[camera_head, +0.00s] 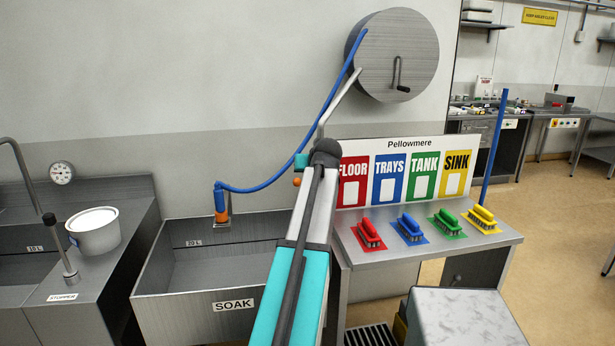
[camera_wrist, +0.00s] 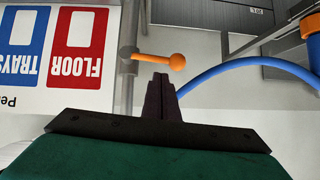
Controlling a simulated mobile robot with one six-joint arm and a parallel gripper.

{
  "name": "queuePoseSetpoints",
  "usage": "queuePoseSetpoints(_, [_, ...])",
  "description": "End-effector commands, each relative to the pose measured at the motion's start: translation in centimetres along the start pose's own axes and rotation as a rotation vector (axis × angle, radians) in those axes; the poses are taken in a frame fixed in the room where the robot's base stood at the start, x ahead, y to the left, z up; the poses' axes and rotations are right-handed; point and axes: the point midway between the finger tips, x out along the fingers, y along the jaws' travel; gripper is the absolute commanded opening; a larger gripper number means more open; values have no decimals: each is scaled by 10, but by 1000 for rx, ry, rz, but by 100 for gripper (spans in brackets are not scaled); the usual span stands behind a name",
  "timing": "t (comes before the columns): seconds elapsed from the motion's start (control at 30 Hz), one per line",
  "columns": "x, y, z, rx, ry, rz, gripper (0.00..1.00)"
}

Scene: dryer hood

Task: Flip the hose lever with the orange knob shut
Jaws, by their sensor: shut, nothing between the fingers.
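The hose lever shows in the wrist view as a short orange arm ending in a round orange knob (camera_wrist: 176,62). It sticks out roughly across a grey upright pipe (camera_wrist: 127,90). My gripper (camera_wrist: 161,80) is shut and empty, its dark fingertips close beside the lever arm and knob; I cannot tell whether they touch. In the head view a small orange knob (camera_head: 297,181) shows just left of my arm, which hides my fingers and most of the lever. The blue hose (camera_head: 262,186) runs behind my arm to an orange and blue nozzle (camera_head: 222,205) at the sink.
A steel hose reel (camera_head: 398,55) hangs on the wall above. The SOAK sink (camera_head: 175,308) is below left. To the right, a sign board (camera_head: 408,146) stands behind a bench (camera_head: 370,252) with several coloured brushes. A white tub (camera_head: 93,238) stands far left.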

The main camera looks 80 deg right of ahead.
Motion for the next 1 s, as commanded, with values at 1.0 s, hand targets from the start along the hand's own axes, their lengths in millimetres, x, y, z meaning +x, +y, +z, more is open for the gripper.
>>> queuePoseSetpoints(1.0, [-108,-4,-8,-3,-2,-5,0])
